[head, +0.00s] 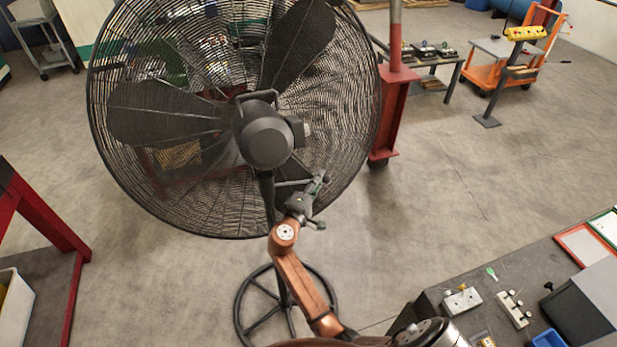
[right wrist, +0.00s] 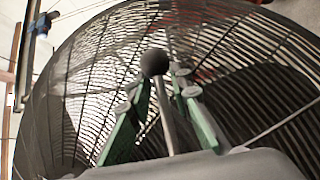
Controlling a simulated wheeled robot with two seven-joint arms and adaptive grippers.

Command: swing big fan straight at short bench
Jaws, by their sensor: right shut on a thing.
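The big fan (head: 264,139) stands before me, its motor housing towards me and its round wire cage filling the upper left of the head view. Its round foot ring (head: 238,296) is on the floor. My right gripper (head: 318,187) is at the lower part of the fan, below the motor. In the right wrist view its green fingers (right wrist: 160,110) are closed around a grey rod with a dark ball end (right wrist: 155,62), the fan's handle. The cage (right wrist: 80,80) is close behind it. My left gripper is not in view. Which bench is the short one, I cannot tell.
A dark bench (head: 425,64) with small parts stands behind the red post (head: 393,110). An orange cart (head: 545,60) is at the back right. A worktable (head: 535,265) with mould parts is at the lower right. A red frame (head: 50,230) is at left.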

